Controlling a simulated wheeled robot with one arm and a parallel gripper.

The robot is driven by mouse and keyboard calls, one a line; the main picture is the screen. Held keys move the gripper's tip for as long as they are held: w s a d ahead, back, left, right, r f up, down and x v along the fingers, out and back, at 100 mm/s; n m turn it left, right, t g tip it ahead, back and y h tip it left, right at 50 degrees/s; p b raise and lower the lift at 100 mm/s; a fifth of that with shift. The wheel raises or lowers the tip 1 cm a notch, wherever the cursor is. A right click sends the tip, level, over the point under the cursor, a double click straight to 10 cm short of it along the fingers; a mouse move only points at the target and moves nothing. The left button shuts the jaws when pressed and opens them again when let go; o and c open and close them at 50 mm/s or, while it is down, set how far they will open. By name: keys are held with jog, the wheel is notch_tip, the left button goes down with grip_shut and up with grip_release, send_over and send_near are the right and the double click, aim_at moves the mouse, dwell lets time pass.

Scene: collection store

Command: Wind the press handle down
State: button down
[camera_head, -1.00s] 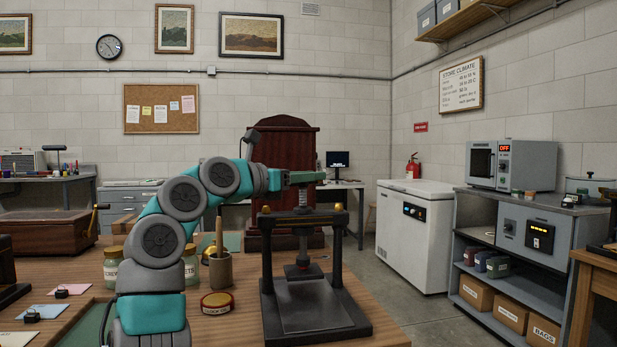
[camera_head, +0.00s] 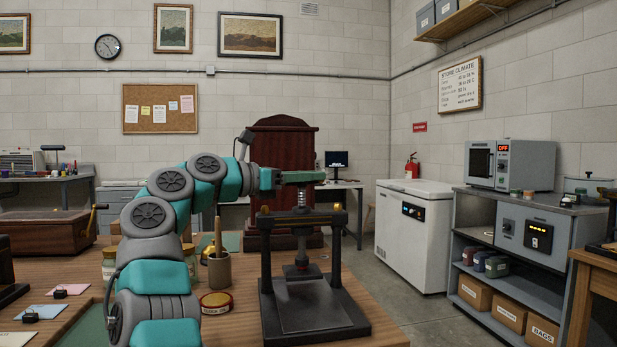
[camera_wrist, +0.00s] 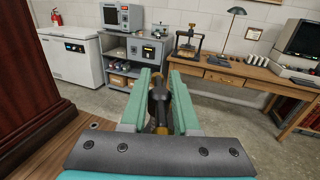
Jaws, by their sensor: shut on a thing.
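The black press (camera_head: 346,268) stands on the wooden bench, with brass-coloured caps on its uprights and a flat base plate. Its vertical screw (camera_head: 301,199) rises from the crossbar, and the pressing foot (camera_head: 302,270) hangs a little above the base plate. My gripper (camera_head: 306,177) is at the top of the screw, and its green fingers hide most of the handle in the head view. In the wrist view my gripper (camera_wrist: 162,98) has the dark press handle (camera_wrist: 157,104) between its fingers, shut on it. Brass parts show just beyond.
A brush pot (camera_head: 219,270), a round tin (camera_head: 216,302) and glass jars stand left of the press, close to my arm. A tall dark wooden case (camera_head: 284,150) rises behind it. A white chest freezer (camera_head: 412,240) stands beyond the bench to the right.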

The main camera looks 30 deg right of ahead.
jog(key=shift+g, duration=0.4)
dwell(0.3)
jog(key=c, duration=0.7)
grip_release()
jog(key=shift+o, duration=0.2)
